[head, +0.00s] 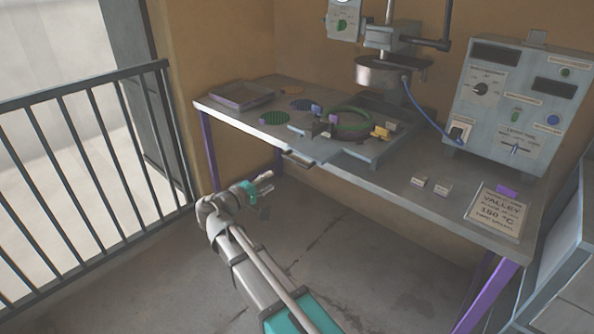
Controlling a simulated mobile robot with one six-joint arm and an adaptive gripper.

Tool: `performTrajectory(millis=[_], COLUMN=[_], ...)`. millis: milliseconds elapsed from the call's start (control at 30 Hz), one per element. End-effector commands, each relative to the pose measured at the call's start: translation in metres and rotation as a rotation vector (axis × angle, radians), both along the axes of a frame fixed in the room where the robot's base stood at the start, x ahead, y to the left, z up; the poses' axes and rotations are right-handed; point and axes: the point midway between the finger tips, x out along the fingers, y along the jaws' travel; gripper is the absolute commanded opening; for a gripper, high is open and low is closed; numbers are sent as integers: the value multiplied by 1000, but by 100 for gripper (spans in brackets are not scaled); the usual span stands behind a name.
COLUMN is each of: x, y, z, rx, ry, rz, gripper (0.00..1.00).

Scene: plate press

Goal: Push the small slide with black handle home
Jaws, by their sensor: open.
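A small grey slide (299,158) sticks out past the front edge of the table, below the press fixture. Small dark parts (322,127) sit just behind it on the tabletop; at this size I cannot tell which of them is the black handle. My gripper (265,194) is open and appears empty. It is in front of the table and below its top, to the lower left of the slide and apart from it.
The table (400,170) carries a press (392,72), a green ring (352,122), a tray (242,96), a control box (520,95), small blocks (442,187) and a sign (497,213). A railing (90,115) stands at left. The floor before the table is clear.

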Motion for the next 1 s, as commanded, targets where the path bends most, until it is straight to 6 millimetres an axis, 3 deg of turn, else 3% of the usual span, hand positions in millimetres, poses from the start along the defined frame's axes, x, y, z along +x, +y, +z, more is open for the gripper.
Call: performTrajectory(millis=[133,500,767,1000], x=[-1,-1,6,26], y=[14,14,9,-7], z=[2,3,3,3], rx=[-30,-32,-32,-32], ry=[-25,-28,-27,-27], rz=[22,23,22,21], gripper=[51,51,51,51])
